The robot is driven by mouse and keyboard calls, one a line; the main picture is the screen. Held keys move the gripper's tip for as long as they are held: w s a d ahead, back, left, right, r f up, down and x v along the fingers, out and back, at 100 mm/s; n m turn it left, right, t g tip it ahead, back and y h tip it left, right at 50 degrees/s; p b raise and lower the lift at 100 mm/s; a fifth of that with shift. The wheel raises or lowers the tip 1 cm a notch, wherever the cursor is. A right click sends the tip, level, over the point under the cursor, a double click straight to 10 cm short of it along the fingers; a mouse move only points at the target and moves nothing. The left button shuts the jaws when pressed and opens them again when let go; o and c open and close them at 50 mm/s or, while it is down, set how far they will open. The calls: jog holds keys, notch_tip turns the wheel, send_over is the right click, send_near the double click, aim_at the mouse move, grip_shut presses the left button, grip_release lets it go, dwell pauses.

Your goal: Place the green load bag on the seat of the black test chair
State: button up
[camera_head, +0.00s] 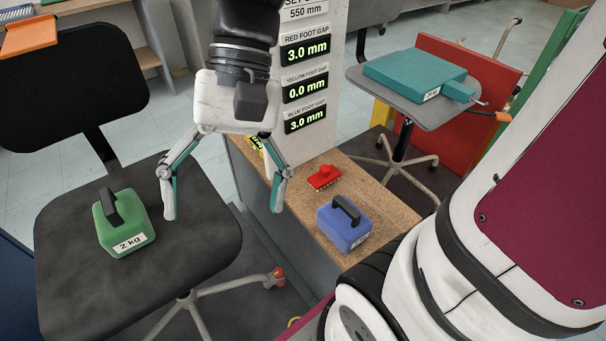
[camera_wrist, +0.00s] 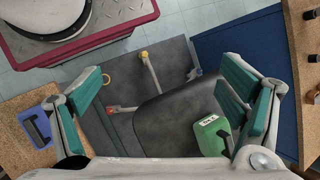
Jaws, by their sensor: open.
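The green load bag (camera_head: 123,222), labelled 2 kg with a dark handle, rests upright on the left part of the black test chair's seat (camera_head: 185,245). In the wrist view the green bag (camera_wrist: 209,134) lies on the dark seat (camera_wrist: 160,122), near the right finger. My gripper (camera_head: 224,203) is open and empty. In the head view it is above the seat's right edge, to the right of the bag and apart from it. In the wrist view its fingers (camera_wrist: 160,118) are spread wide.
A blue bag (camera_head: 344,226) and a red brush-like block (camera_head: 324,177) sit on a cork-topped bench (camera_head: 285,195). A display panel (camera_head: 306,80) stands behind. A teal bag (camera_head: 415,75) lies on a grey seat at right.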

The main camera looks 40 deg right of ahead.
jog(key=s+d+n+t+h, duration=0.3)
jog(key=s+d+t+h, duration=0.1)
jog(key=s+d, duration=0.4)
jog(key=shift+s+d+f+n+h, duration=0.2)
jog(key=shift+s+d+n+h, duration=0.15)
jog(key=shift+s+h, duration=0.35)
jog(key=shift+a, duration=0.1)
notch_tip(320, 180, up, 26)
jog(key=t+p, duration=0.3)
jog(key=p, duration=2)
jog(key=shift+f+t+p, duration=0.25)
jog(key=shift+t+p, duration=0.15)
